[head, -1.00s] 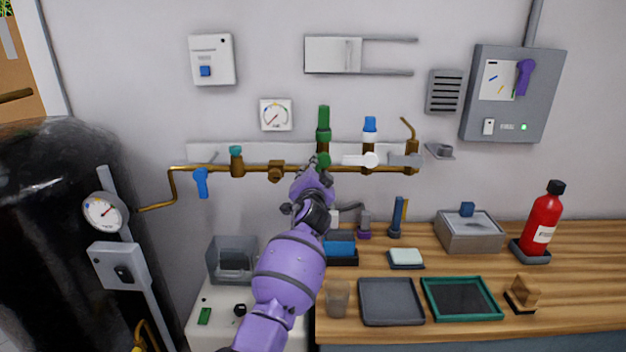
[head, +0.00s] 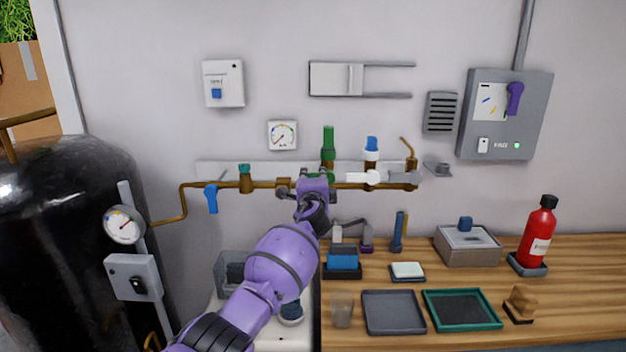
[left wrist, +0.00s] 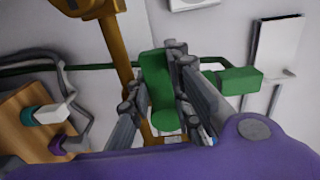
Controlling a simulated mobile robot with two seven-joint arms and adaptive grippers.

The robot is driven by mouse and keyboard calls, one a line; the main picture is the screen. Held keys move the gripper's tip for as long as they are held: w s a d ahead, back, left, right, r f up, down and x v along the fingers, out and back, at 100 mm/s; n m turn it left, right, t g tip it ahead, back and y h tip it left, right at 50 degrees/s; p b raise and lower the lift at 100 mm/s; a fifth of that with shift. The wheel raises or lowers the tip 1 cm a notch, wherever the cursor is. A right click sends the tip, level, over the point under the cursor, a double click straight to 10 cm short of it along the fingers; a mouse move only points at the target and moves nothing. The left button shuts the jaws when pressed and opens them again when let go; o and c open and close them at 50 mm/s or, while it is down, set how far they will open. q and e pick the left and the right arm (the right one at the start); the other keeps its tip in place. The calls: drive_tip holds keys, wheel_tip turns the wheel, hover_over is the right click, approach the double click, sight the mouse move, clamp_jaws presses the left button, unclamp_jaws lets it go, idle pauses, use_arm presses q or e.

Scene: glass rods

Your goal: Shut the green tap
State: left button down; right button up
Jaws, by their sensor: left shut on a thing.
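The green tap (head: 320,176) sits on the brown pipe (head: 350,186) on the wall, below an upright green fitting (head: 328,141). In the head view its handle is mostly hidden by my left gripper (head: 314,184). In the left wrist view the green handle (left wrist: 158,82) lies between the fingers of my left gripper (left wrist: 163,95), which is shut on it. A further green block (left wrist: 235,82) shows to the right of the fingers. My right gripper is in neither view.
A round gauge (head: 283,135) is above. The wooden counter (head: 580,290) below holds trays, a box and a red bottle (head: 538,236).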

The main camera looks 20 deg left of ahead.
use_arm(q)
drive_tip(key=shift+m, duration=0.3)
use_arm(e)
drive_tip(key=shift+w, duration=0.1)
use_arm(q)
drive_tip(key=c, duration=1.6)
unclamp_jaws()
drive_tip(key=shift+r, duration=0.1)
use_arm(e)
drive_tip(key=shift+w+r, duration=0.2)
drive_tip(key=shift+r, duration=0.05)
use_arm(q)
drive_tip(key=shift+s, duration=0.1)
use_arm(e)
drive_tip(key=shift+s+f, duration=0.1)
use_arm(q)
drive_tip(key=shift+s+d, duration=0.1)
drive_tip(key=shift+s, duration=0.1)
drive_tip(key=v, duration=1.1)
drive_tip(key=shift+s+d, duration=0.1)
drive_tip(key=shift+s, duration=0.15)
